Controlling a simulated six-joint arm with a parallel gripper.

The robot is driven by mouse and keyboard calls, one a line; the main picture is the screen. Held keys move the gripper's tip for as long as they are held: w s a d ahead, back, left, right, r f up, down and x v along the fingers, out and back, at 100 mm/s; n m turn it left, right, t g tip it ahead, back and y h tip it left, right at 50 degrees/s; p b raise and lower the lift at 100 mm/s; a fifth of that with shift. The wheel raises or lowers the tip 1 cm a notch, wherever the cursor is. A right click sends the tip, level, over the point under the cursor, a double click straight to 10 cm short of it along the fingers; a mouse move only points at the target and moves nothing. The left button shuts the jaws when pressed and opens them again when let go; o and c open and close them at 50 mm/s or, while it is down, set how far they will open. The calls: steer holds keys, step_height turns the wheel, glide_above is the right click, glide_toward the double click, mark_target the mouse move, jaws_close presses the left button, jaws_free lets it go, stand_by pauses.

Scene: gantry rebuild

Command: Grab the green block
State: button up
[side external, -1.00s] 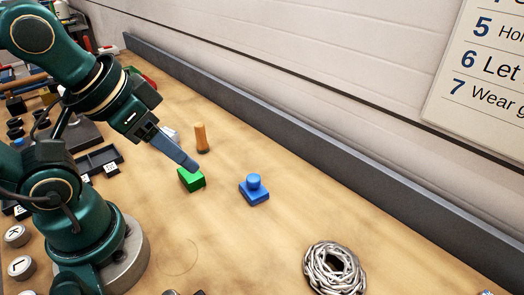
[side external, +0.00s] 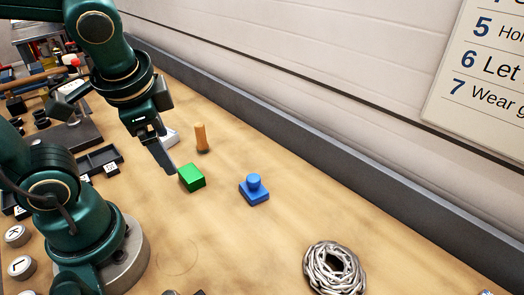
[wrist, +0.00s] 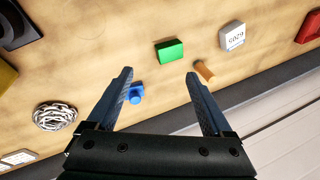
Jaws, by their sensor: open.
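The green block (side external: 192,177) sits on the wooden bench in the side view. It also shows in the wrist view (wrist: 169,50), lying beyond my fingertips and roughly between their lines. My gripper (side external: 169,170) is just left of the block in the side view, its fingers pointing down and slightly right. In the wrist view my gripper (wrist: 160,76) has its two fingers spread wide with nothing between them. Whether a finger touches the block is hard to tell in the side view; in the wrist view they look apart.
A blue knobbed piece (side external: 254,189) stands right of the block. An orange-brown peg (side external: 201,138) stands behind it, near a white block (wrist: 232,36). A coiled chain (side external: 335,268) lies at the front. A grey rail (side external: 330,160) edges the bench along the wall.

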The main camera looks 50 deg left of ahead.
mark_target(191, 173)
steer(key=w+a+f+m+g+y, duration=0.1)
steer(key=w+f+m+y, duration=0.1)
steer(key=m+y, duration=0.1)
steer(key=w+a+f+m+g+y, duration=0.1)
steer(key=w+f+m+y, duration=0.1)
steer(key=f+m, duration=0.1)
steer(key=w+a+f+m+y, duration=0.1)
steer(key=w+f+m+y, duration=0.1)
steer(key=m, duration=0.3)
steer(key=shift+w+f+g+y, duration=0.2)
steer(key=shift+f+g+y, duration=0.2)
steer(key=shift+f+y, duration=0.3)
steer(key=f+m+y, duration=0.1)
steer(key=d+f+m, duration=0.1)
steer(key=f, duration=0.1)
steer(key=shift+f+m+t+y, duration=0.25)
steer(key=shift+m+t+y, duration=0.15)
steer(key=shift+s+d+f+m, duration=0.1)
steer(key=shift+s+f+m, duration=0.3)
steer(key=shift+f, duration=0.15)
steer(key=shift+x, duration=2.45)
jaws_close()
steer(key=shift+r, duration=0.1)
